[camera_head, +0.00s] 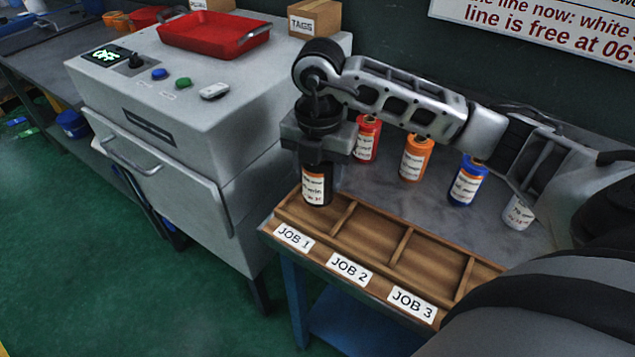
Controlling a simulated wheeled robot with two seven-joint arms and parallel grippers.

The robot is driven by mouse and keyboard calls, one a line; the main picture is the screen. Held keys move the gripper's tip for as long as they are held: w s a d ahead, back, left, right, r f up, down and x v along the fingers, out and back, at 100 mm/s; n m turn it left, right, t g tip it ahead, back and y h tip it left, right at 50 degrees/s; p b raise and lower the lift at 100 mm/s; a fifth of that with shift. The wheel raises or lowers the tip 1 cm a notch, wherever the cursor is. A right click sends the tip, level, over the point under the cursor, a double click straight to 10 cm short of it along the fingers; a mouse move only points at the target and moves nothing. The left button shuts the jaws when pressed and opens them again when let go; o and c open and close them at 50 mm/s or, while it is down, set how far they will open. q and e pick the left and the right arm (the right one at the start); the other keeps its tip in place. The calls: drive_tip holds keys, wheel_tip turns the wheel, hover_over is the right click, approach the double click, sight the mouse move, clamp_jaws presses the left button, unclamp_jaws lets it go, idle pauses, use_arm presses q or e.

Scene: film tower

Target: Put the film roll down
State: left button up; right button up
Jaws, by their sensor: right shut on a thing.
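My right gripper (318,145) points down and is shut on a black film roll (317,185) with a white and orange label. The roll is upright at the JOB 1 compartment of the wooden tray (400,245); I cannot tell whether its base touches the tray floor. The JOB 2 and JOB 3 compartments are empty. Behind the tray stand a red roll (366,139), an orange roll (412,158), a blue roll (466,181) and a white roll (517,212), partly hidden by my arm. My left gripper is not in view.
A grey machine (200,110) with a display reading OFF stands left of the tray's table. On it are a red tray (214,35) and a TAGS box (315,18). A sign (540,25) hangs on the back wall. Green floor is open at lower left.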

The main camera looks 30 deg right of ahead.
sight(318, 187)
drive_tip(key=shift+w+f, duration=0.2)
drive_tip(key=shift+f, duration=0.1)
wheel_tip(318, 187, down, 2)
drive_tip(key=shift+f+p, duration=0.2)
drive_tip(key=shift+p, duration=0.15)
drive_tip(key=shift+f, duration=0.3)
drive_tip(key=shift+f, duration=0.2)
drive_tip(key=o, duration=1.1)
